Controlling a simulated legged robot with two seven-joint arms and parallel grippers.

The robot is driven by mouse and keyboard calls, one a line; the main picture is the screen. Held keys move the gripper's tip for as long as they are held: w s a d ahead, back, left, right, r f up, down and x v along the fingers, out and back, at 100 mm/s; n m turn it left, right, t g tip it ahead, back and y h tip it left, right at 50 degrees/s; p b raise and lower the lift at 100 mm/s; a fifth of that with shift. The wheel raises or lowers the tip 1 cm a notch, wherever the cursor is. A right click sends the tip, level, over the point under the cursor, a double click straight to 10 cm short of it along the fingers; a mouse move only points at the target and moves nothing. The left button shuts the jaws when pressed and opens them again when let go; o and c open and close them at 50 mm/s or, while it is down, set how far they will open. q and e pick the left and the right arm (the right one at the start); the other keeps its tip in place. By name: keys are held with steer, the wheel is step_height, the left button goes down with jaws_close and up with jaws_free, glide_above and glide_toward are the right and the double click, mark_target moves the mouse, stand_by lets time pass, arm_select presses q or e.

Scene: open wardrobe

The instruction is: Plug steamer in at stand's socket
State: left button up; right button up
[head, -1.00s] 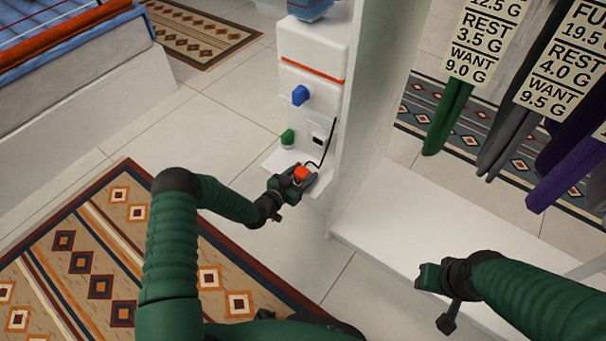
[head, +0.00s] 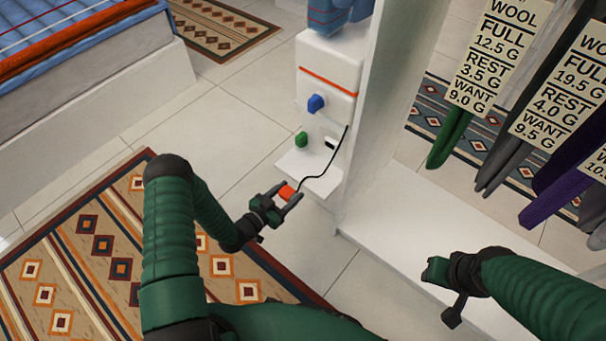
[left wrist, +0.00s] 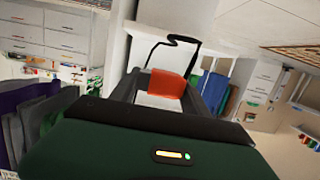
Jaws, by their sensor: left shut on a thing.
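My left gripper (head: 284,197) is shut on an orange plug (head: 288,192), in front of and off the edge of the small white shelf (head: 309,172) of the stand. In the left wrist view the orange plug (left wrist: 168,86) sits between the two dark fingers, with a black cord (left wrist: 178,42) rising behind it. In the head view the black cord (head: 325,174) runs from the plug up to the stand. The white steamer stand (head: 328,82) has an orange band, a blue knob (head: 315,103), a green knob (head: 301,140) and a dark socket (head: 331,143). My right gripper (head: 436,270) shows at the lower right; its jaws are unclear.
A white wardrobe panel (head: 385,120) stands right beside the stand. Hanging clothes with tags (head: 484,72) are at the upper right. A patterned rug (head: 100,250) lies at the left. A bed (head: 90,70) is at the upper left. Tiled floor before the stand is clear.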

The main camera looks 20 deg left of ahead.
arm_select(q)
steer(key=shift+f+p+v, duration=0.25)
steer(key=shift+v, duration=0.95)
steer(key=shift+f+p+v, duration=0.2)
steer(key=shift+p+v, duration=0.05)
steer(key=shift+v, duration=0.9)
steer(key=shift+f+p+v, duration=0.25)
steer(key=shift+v, duration=0.95)
steer(key=shift+s, duration=0.1)
steer(key=w+d+n+t+y+b, duration=0.1)
steer(key=w+d+n+y+b, duration=0.15)
steer(key=d, duration=0.35)
steer(key=w+d+n+y+b, duration=0.1)
steer(key=d+n+y+b, duration=0.1)
steer(key=d+y, duration=0.35)
steer(key=h+b, duration=0.2)
steer(key=b, duration=0.4)
glide_above(319, 180)
steer(key=shift+s+d+f, duration=0.1)
steer(key=shift+s+f, duration=0.3)
steer(key=shift+f, duration=0.3)
steer(key=f+b, duration=0.3)
steer(key=f, duration=0.1)
steer(key=shift+w, duration=0.35)
steer(key=shift+r, duration=0.35)
steer(key=o, duration=1.4)
steer(key=shift+f, duration=0.1)
